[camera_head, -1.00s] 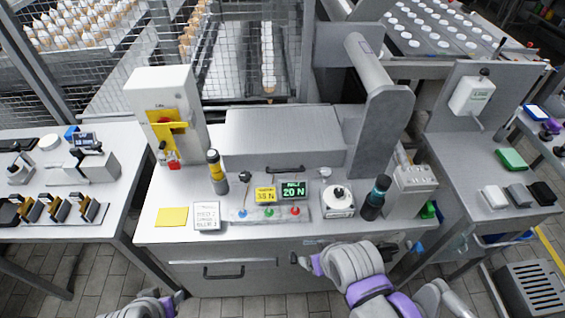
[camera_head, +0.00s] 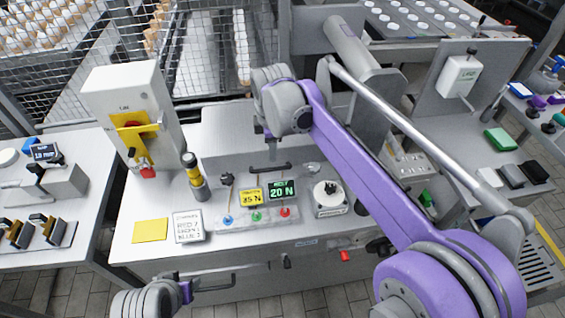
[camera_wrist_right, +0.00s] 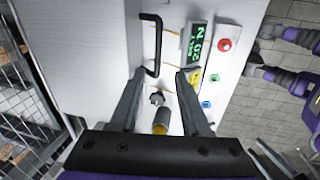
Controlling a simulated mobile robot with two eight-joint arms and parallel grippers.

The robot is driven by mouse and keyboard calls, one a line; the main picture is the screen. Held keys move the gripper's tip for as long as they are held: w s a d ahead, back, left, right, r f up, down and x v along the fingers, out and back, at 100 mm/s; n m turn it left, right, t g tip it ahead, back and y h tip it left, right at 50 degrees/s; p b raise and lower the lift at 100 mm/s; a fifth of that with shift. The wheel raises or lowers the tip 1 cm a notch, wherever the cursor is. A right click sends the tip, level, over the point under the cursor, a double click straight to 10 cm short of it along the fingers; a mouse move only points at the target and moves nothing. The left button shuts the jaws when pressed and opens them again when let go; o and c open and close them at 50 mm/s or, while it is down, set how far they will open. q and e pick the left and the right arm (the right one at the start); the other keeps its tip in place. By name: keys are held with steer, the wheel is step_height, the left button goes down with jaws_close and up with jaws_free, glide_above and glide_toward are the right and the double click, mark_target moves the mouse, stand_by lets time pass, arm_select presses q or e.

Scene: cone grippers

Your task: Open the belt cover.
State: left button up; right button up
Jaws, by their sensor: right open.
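The belt cover (camera_head: 228,143) is a grey metal box on the workbench, and it is closed. Its black bar handle (camera_head: 270,168) is on the front; the handle also shows in the right wrist view (camera_wrist_right: 151,35). My right gripper (camera_head: 269,138) is above the cover's front edge, pointing down, partly hidden by its own wrist. In the right wrist view its fingers (camera_wrist_right: 160,74) are open, with the handle's near end appearing between the tips; contact cannot be told. My left gripper (camera_head: 187,290) is low, in front of the bench; its jaws are unclear.
In front of the cover are a panel with coloured buttons (camera_head: 257,217), green and yellow displays, and a white round device (camera_head: 328,196). A yellow-black cylinder (camera_head: 195,176) and a white box with a yellow lever (camera_head: 132,115) stand left. A grey post (camera_head: 365,105) rises right.

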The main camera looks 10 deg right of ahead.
mark_target(271, 170)
steer(key=w+f, duration=0.1)
steer(key=f, duration=0.6)
steer(key=w+f, duration=0.1)
steer(key=f, duration=0.2)
steer(key=shift+w+f+b, duration=0.3)
steer(key=shift+f+b, duration=0.05)
jaws_close()
stand_by(1.1)
